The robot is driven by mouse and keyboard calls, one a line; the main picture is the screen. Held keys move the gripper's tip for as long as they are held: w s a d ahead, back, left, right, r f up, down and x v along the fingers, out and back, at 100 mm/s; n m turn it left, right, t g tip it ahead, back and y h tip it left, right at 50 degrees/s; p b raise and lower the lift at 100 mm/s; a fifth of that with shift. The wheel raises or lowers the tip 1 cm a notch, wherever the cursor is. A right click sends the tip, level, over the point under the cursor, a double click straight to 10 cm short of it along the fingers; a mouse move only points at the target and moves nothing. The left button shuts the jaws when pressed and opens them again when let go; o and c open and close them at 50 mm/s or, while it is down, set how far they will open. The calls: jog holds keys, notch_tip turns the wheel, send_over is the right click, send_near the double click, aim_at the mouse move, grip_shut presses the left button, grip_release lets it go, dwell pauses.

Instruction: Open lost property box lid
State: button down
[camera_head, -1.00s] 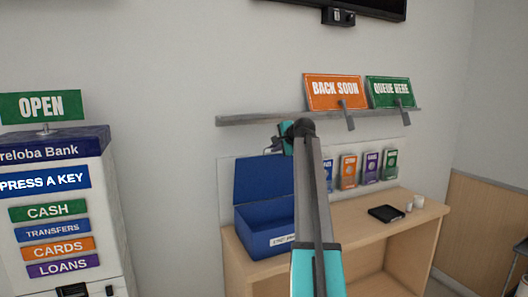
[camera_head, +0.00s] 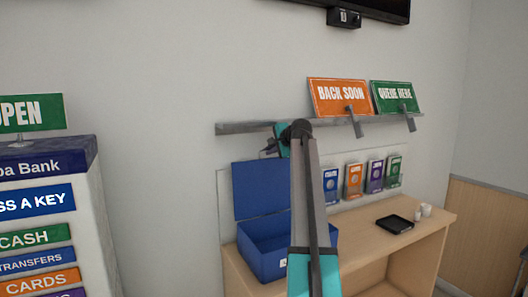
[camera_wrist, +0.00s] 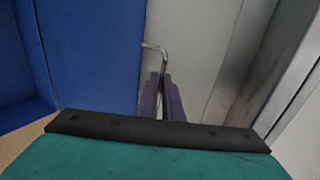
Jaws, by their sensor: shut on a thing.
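The blue lost property box (camera_head: 262,257) stands on the left end of the wooden counter. Its lid (camera_head: 260,190) stands upright at the back, and the box is open. My arm hides the box's right side and most of its front label. In the wrist view, the lid (camera_wrist: 85,55) fills the left side, with a thin bent metal handle (camera_wrist: 154,46) at its edge. My gripper (camera_wrist: 161,82) is shut on this handle. In the head view, my gripper (camera_head: 271,148) is by the lid's top right corner, partly hidden by my wrist.
A grey wall shelf (camera_head: 240,128) above the box carries an orange sign (camera_head: 340,97) and a green sign (camera_head: 396,97). Leaflet holders (camera_head: 354,180) stand behind the counter (camera_head: 385,245). A black tray (camera_head: 394,224) lies at right. A bank kiosk (camera_head: 75,170) stands at left.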

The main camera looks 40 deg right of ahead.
jog(key=shift+w+d, duration=0.1)
jog(key=shift+d, duration=0.1)
dwell(0.3)
jog(key=c, duration=1.9)
grip_release()
jog(key=shift+f, duration=0.1)
jog(key=shift+w+a, duration=0.1)
jog(key=shift+b+v, duration=2.1)
jog(key=shift+v, duration=4.85)
